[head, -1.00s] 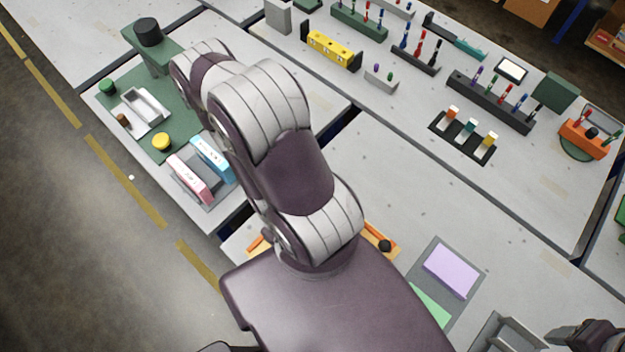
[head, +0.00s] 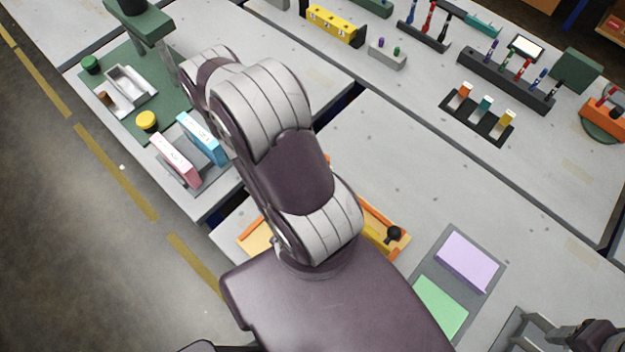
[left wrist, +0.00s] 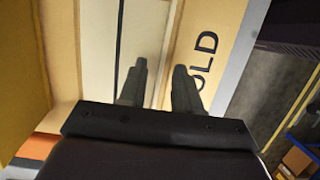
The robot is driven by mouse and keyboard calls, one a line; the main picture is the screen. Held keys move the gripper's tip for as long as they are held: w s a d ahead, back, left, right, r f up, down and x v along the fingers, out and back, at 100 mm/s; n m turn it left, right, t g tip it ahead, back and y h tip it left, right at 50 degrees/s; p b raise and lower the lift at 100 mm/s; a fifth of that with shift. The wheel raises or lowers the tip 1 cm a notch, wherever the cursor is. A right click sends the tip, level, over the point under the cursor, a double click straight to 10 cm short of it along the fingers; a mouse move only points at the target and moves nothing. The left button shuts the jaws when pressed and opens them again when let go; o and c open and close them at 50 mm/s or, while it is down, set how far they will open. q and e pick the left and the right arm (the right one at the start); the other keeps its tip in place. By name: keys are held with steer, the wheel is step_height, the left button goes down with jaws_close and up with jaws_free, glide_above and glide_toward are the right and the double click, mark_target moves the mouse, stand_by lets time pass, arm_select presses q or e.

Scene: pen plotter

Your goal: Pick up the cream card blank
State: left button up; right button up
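My left gripper (left wrist: 160,70) shows in the left wrist view with its two dark fingers apart and nothing visible between them. Under it lies a pale cream panel (left wrist: 98,45) with a dark line along it, perhaps the cream card blank; I cannot tell for sure. Beside it is a tan strip (left wrist: 207,35) with dark letters reading "OLD". In the head view my own arm hides the left gripper and most of an orange-edged tray (head: 372,213). My right gripper (head: 545,328) is partly in view at the bottom right; its finger opening is unclear.
A grey board (head: 487,236) holds a lilac pad (head: 468,262) and a green pad (head: 440,306). A black knob (head: 393,234) stands at the tray's right end. Pen racks (head: 505,82) stand on the back table.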

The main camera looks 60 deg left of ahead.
arm_select(q)
jaws_close()
steer(key=shift+r, duration=0.1)
